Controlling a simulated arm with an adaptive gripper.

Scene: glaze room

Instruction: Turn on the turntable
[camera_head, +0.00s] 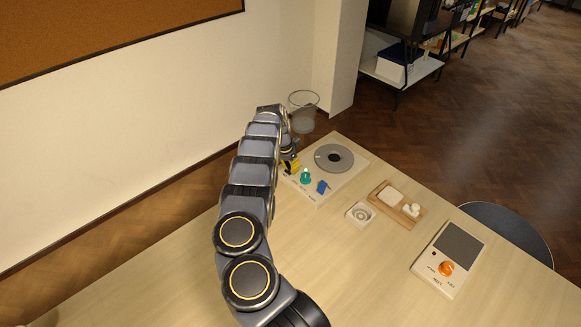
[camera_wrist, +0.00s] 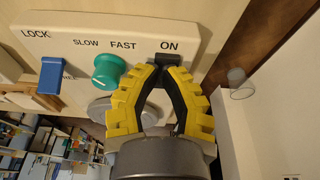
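The turntable (camera_head: 308,190) is a pale box on the table with a grey round platter (camera_head: 334,158). Its front panel (camera_wrist: 70,22) carries a blue LOCK switch (camera_wrist: 50,76), a green SLOW/FAST knob (camera_wrist: 107,70) and a black ON switch (camera_wrist: 168,60). The green knob (camera_head: 305,177) and blue switch (camera_head: 323,187) also show in the head view. My gripper (camera_wrist: 164,74) has yellow fingers with black pads. Its tips come close together at the black switch and partly cover it. I cannot tell whether they grip it. In the head view my gripper (camera_head: 291,165) is at the panel's left end.
A clear cup (camera_head: 303,112) stands behind my arm. A small white dish (camera_head: 361,214), a wooden tray (camera_head: 409,216) with white pieces, and a white device (camera_head: 434,278) with an orange knob lie to the right. The front table is clear. A wall runs along the left.

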